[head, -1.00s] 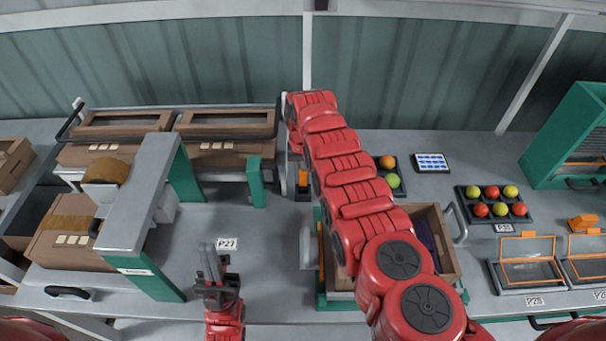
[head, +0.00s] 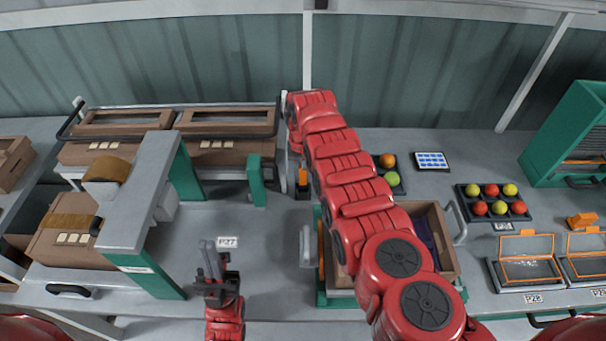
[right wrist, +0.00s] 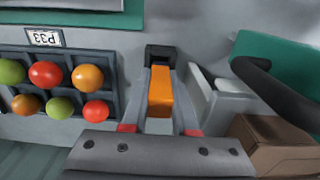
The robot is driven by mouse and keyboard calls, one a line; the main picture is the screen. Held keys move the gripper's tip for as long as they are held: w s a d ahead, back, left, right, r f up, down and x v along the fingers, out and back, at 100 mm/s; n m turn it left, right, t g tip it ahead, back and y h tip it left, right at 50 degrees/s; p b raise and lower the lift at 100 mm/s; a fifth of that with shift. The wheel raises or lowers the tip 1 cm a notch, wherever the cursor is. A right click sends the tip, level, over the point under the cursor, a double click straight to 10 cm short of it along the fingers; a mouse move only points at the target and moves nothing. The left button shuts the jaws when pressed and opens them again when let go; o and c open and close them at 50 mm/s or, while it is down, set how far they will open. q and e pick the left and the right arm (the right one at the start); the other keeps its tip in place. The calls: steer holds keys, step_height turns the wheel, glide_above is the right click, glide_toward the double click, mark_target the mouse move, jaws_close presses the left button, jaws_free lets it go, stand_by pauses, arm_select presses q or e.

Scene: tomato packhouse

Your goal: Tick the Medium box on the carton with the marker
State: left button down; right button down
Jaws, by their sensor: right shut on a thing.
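My right gripper (right wrist: 160,115) is shut on an orange block-like piece (right wrist: 160,88), probably the marker, with a finger on each side of it. The piece stands at a small black holder (right wrist: 161,55) on the bench. In the head view the orange piece (head: 303,177) shows just below my right wrist; the fingers there are hard to make out. My left gripper (head: 210,260) points up over the front of the bench, its fingers near each other and nothing seen between them. A brown carton (head: 72,240) with three pale squares lies at the left; their lettering is too small to read.
A grey and green gantry (head: 150,195) stands beside that carton. More cartons (head: 110,152) sit on a rack behind. An open box (head: 446,262) lies partly under my right arm. Trays of tomatoes (head: 527,216) are at the right. Bench around label P27 (head: 228,240) is clear.

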mark_target(303, 183)
steer(key=shift+f+b, duration=1.1)
steer(key=shift+f, duration=0.15)
steer(key=shift+s+f+b, duration=0.25)
steer(key=shift+f+b, duration=0.05)
steer(key=shift+b, duration=0.2)
steer(key=c, duration=0.6)
jaws_free()
steer(key=c, duration=0.3)
steer(key=shift+r, duration=0.1)
